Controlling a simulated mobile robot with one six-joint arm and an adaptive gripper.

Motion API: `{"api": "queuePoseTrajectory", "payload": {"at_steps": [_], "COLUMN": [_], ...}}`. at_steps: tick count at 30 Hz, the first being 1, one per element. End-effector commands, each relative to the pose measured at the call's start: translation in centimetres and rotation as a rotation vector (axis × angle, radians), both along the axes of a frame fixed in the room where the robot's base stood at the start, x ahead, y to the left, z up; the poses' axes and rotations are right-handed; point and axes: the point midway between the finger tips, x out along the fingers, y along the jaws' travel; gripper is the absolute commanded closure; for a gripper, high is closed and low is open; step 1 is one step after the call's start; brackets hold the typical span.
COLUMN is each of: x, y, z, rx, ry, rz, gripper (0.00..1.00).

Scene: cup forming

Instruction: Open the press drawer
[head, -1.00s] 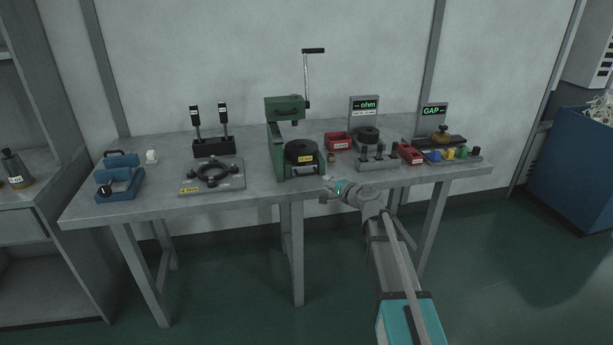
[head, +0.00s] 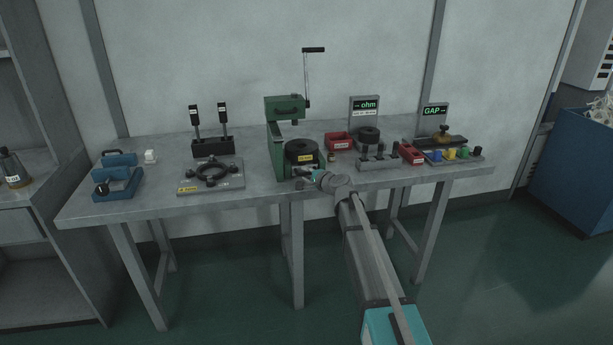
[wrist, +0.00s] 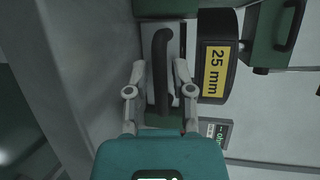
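The green press (head: 277,150) stands at the middle of the bench. At its base is a dark round die with a yellow "25 mm" label (head: 306,157); the label also shows in the wrist view (wrist: 214,70). A black bar handle (wrist: 161,62), which appears to be the drawer's, runs upright in the wrist picture, left of the die. My gripper (wrist: 160,72) is open, one finger on each side of the handle, with gaps visible. In the head view my gripper (head: 303,173) is at the press's lower front and hides the handle there. The drawer looks shut.
The bench (head: 245,203) has a clear strip along its front edge. A ring fixture (head: 235,182) lies left of the press. A red bin (head: 338,141) and a grey block with pegs (head: 378,163) stand to the right. A crank (head: 313,50) rises above the press.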

Motion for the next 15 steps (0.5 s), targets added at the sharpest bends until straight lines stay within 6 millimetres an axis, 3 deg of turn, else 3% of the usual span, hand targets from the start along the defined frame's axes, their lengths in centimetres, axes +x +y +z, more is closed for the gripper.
{"api": "queuePoseTrajectory", "payload": {"at_steps": [10,15], "x": [0.12,0.12], "y": [0.14,0.12], "z": [-0.02,-0.02], "rx": [0.000,0.000], "ry": [0.000,0.000], "rz": [0.000,0.000], "gripper": [0.69,1.00]}}
